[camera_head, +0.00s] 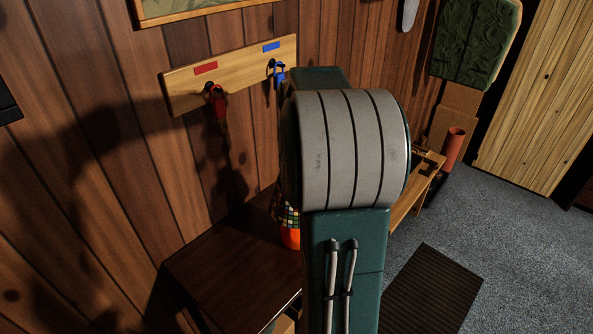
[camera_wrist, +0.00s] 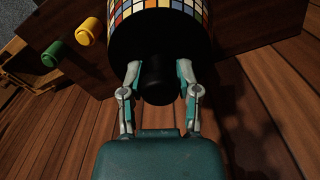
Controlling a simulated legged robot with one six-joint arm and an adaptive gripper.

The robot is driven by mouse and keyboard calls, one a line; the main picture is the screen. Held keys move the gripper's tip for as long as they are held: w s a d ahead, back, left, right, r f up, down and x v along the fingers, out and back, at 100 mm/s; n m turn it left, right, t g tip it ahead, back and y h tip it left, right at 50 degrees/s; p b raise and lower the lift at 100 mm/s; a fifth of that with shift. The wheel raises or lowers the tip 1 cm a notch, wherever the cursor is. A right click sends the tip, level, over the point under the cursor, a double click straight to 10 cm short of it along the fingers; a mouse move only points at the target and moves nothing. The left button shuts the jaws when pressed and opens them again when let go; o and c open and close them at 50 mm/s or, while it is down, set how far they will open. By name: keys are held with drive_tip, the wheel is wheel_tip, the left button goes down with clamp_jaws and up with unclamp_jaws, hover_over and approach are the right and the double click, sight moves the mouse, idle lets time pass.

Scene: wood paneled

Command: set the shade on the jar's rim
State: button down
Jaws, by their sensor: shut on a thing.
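The shade (camera_wrist: 160,8) has a multicoloured mosaic band and a black end with a black knob (camera_wrist: 157,80). In the wrist view, the two fingers of my gripper (camera_wrist: 158,78) are closed on this knob from both sides. In the head view, part of the shade (camera_head: 284,211) shows left of my arm, which hides the rest of it and my gripper. The orange jar (camera_head: 290,238) shows just below the shade on the dark table (camera_head: 225,275). Its rim is hidden, and I cannot tell whether the shade touches it. The jar is not visible in the wrist view.
A wooden wall board (camera_head: 180,90) holds a red padlock (camera_head: 219,104) and a blue padlock (camera_head: 279,75). Yellow (camera_wrist: 90,30) and green (camera_wrist: 55,53) pegs stick out of dark wood. A wooden bench (camera_head: 412,195) stands behind my arm. The table's left front is clear.

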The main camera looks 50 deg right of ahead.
drive_tip(key=shift+f, duration=0.1)
drive_tip(key=shift+c, duration=1.2)
unclamp_jaws()
drive_tip(key=shift+o, duration=1.2)
wheel_tip(320, 180, up, 12)
drive_tip(key=shift+w+f, duration=0.1)
drive_tip(key=shift+a, duration=0.1)
